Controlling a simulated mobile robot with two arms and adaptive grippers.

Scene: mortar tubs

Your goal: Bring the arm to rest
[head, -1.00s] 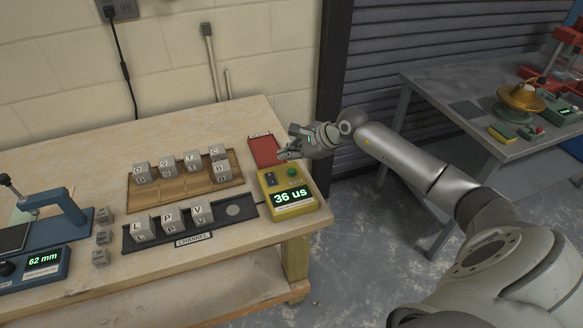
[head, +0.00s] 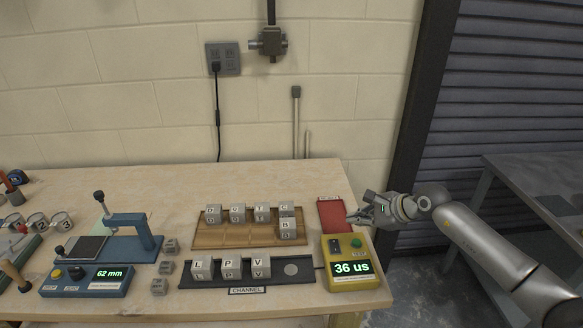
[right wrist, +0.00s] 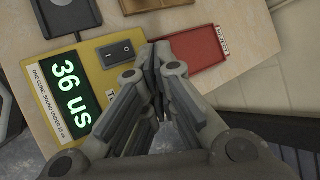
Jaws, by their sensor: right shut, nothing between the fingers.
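My right gripper (head: 358,217) is shut and empty. It hangs at the right end of the wooden bench, beside the red tray and above the back of the yellow meter. In the right wrist view, its closed fingers (right wrist: 160,62) point toward the gap between the yellow meter (right wrist: 75,92) and the red tray (right wrist: 190,52). The yellow meter (head: 341,283) reads "36 us". My left gripper is not in view.
A black channel (head: 218,278) holds cubes L, P and V and has an empty round spot. Several lettered cubes stand on a wooden rack (head: 212,238). A blue gauge (head: 85,280) reads "62 mm". Loose cubes lie between. A grey table (head: 540,175) stands right.

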